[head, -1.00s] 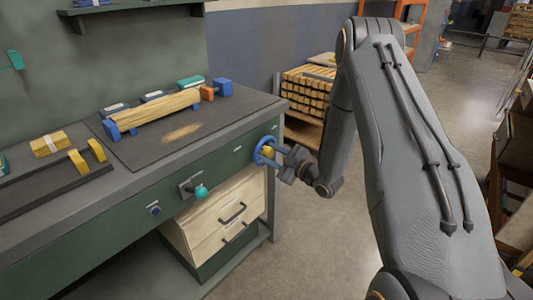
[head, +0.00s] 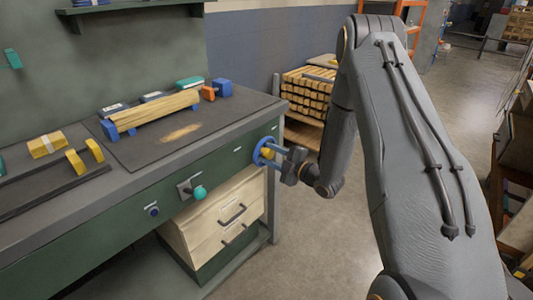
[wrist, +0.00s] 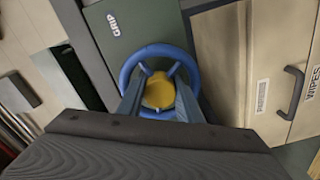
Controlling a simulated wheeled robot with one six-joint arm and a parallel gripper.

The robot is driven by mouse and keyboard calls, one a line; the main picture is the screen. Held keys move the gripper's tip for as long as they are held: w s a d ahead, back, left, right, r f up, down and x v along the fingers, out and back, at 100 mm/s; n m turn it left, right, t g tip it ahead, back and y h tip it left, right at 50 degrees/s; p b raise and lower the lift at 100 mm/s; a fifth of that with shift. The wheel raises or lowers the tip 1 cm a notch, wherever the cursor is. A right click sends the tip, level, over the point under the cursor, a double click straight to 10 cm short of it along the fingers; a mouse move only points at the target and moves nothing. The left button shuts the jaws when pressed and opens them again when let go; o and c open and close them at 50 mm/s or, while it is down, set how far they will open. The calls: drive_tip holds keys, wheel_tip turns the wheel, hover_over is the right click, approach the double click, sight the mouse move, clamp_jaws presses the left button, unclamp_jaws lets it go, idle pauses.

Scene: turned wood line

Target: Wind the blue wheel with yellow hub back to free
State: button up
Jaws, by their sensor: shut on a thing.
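The blue wheel with the yellow hub is on the green front of the bench, near its right end; its blue rim (head: 259,147) shows in the head view. In the wrist view the blue rim (wrist: 150,50) and the yellow hub (wrist: 159,90) face me, with blue spokes between them. My gripper (head: 279,157) is at the wheel. Its two fingers (wrist: 160,100) lie on either side of the hub, shut on the wheel. The lower part of the rim is partly hidden behind the fingers and my gripper body.
A teal knob (head: 200,192) and a dark blue knob (head: 152,211) stick out of the bench front to the left. Wooden drawers (head: 222,215) with dark handles sit below. A wooden bar (head: 155,111) lies on the bench top.

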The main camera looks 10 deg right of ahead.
sight(271, 154)
drive_tip(key=o, duration=0.8)
drive_tip(key=shift+c, duration=0.2)
drive_tip(key=v, duration=0.7)
drive_tip(key=shift+s+d+b, duration=0.25)
drive_tip(key=shift+d+b, duration=0.05)
drive_tip(key=shift+b, duration=0.05)
